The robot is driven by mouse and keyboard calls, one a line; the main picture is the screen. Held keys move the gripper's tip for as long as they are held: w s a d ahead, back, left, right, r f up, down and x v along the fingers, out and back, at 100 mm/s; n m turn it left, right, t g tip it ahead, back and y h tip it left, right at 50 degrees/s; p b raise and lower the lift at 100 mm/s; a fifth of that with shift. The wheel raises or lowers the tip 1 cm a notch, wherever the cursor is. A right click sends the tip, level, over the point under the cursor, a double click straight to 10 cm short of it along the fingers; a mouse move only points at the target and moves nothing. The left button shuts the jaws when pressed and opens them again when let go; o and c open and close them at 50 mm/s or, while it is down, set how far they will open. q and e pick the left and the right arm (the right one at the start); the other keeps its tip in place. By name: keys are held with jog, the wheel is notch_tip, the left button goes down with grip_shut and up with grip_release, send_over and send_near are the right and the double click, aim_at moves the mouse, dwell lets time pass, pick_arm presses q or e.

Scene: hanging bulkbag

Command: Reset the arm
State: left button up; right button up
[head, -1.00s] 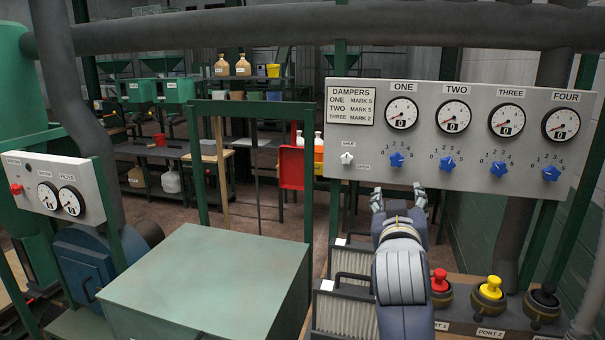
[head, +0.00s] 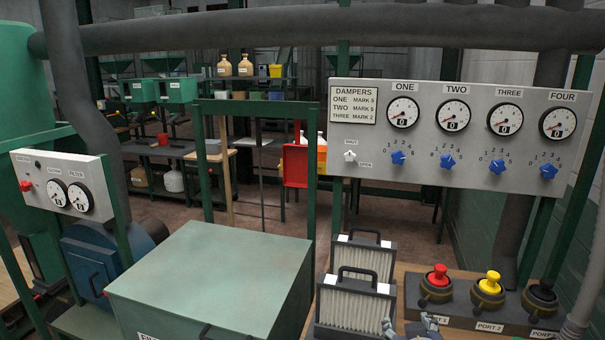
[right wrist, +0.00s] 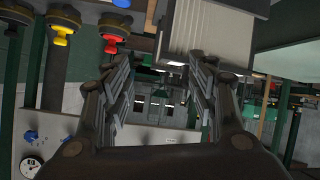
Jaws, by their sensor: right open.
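The rest of the right arm is out of the head view. My left gripper is not in view.
A dampers panel (head: 450,135) with gauges and blue knobs stands at the right. Two filter cartridges (head: 355,305) and a port block (head: 460,310) with red and yellow plugs sit below it. A green cabinet (head: 210,280) is left of them. A gauge box (head: 62,185) is further left.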

jog(key=s+f+n+g+y, duration=0.1)
jog(key=s+f+g, duration=0.2)
jog(key=s+f, duration=0.5)
jog(key=s+f+g+y, duration=0.15)
jog(key=s+f, duration=0.25)
jog(key=s, duration=0.7)
jog(key=s+f+n+g, duration=0.1)
jog(key=s+f+g, duration=0.4)
jog(key=s, duration=0.5)
notch_tip(320, 180, down, 29)
jog(key=s, duration=0.3)
jog(key=s+d+f+g, duration=0.1)
jog(key=s+d+f, duration=0.1)
jog(key=s+f, duration=1.2)
jog(key=shift+s+f, duration=0.4)
jog(key=shift+s, duration=0.6)
jog(key=shift+d+g, duration=0.15)
jog(key=shift+g, duration=0.1)
